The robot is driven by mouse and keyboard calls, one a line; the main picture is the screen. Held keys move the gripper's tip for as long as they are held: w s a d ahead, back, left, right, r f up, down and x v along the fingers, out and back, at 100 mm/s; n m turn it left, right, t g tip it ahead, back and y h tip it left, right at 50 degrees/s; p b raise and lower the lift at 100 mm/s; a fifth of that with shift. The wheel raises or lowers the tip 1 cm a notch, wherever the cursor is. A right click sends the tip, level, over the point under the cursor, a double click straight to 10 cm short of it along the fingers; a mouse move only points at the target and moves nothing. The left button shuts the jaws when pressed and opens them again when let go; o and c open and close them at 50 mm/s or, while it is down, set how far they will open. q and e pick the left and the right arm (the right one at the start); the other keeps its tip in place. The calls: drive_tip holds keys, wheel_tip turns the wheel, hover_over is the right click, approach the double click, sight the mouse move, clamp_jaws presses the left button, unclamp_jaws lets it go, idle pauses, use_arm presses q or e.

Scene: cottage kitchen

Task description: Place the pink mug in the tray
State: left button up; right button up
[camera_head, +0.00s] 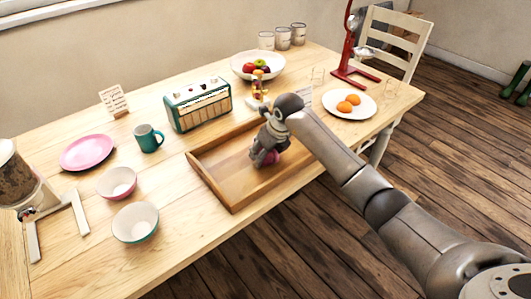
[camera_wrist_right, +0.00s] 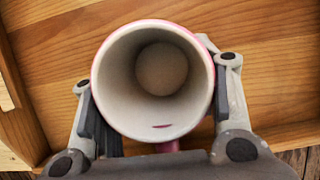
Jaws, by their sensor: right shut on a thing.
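The pink mug (camera_wrist_right: 153,80) fills the middle of the right wrist view, upright with its open, empty inside facing the camera. My right gripper (camera_head: 267,158) is shut on it, one finger on each side. In the head view the mug (camera_head: 273,158) shows only as a bit of pink below the gripper, mostly hidden. The wooden tray (camera_head: 217,178) lies on the table, and the gripper and mug are inside its outline. Whether the mug touches the tray floor I cannot tell. My left gripper is not in view.
A teal radio (camera_head: 197,104) stands behind the tray, with a figurine (camera_head: 257,84) near its back edge. A teal mug (camera_head: 148,138), a pink plate (camera_head: 86,152) and two bowls (camera_head: 117,183) are to the left. A plate of oranges (camera_head: 349,113) is to the right.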

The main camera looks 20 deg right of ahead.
drive_tip(key=o, duration=1.1)
drive_tip(key=shift+f, duration=0.1)
drive_tip(key=shift+o, duration=0.2)
drive_tip(key=v, duration=1.2)
drive_tip(key=shift+w, duration=0.1)
